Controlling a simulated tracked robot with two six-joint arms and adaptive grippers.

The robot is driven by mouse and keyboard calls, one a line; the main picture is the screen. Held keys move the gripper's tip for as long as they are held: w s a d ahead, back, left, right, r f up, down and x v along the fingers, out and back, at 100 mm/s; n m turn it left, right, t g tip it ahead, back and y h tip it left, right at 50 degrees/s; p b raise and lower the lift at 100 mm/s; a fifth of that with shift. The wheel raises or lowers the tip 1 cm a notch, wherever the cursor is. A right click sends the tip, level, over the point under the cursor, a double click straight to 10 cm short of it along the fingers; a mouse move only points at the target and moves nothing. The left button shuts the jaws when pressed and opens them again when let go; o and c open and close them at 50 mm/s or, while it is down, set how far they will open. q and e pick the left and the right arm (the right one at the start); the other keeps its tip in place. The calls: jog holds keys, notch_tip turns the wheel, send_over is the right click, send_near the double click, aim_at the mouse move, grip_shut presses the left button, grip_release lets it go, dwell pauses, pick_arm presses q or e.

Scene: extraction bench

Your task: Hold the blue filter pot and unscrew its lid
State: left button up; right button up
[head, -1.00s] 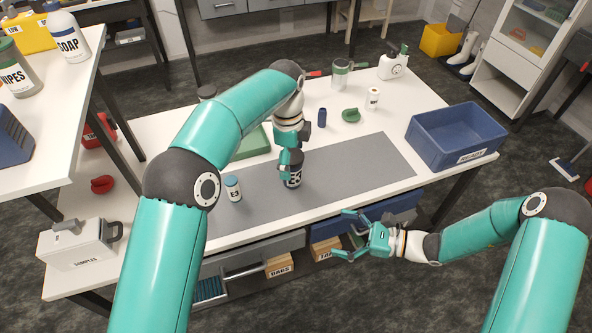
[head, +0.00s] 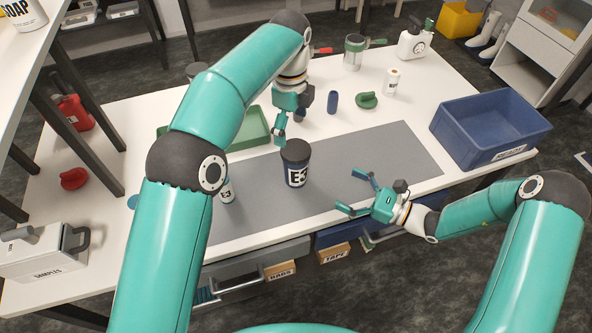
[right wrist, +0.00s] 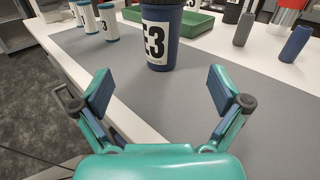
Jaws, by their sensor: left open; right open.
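The blue filter pot (head: 296,172), labelled E3, stands upright on the grey mat with its dark lid (head: 296,150) on. In the right wrist view the pot (right wrist: 160,40) stands ahead, beyond the fingertips; its top is cut off. My left gripper (head: 281,128) points down just behind and left of the lid. It is open and looks apart from the pot; one finger is mostly hidden. My right gripper (head: 352,192) is open and empty, over the mat's front edge, right of the pot. Its fingers also show spread in the right wrist view (right wrist: 160,90).
A blue crate (head: 490,130) is at the right. A dark blue cylinder (head: 333,102) and a green item (head: 367,101) stand behind the mat. The mat's right part is clear.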

aim_at(295, 163)
pick_arm(q)
jog(key=shift+d+r, duration=0.1)
jog(key=shift+d, duration=0.1)
pick_arm(e)
jog(key=shift+w+a, duration=0.15)
jog(key=shift+a, duration=0.2)
pick_arm(q)
jog(key=shift+s+d, duration=0.1)
jog(key=shift+d, duration=0.2)
pick_arm(e)
jog(key=x, duration=1.4)
jog(key=shift+w+a, duration=0.2)
jog(key=shift+w, duration=0.1)
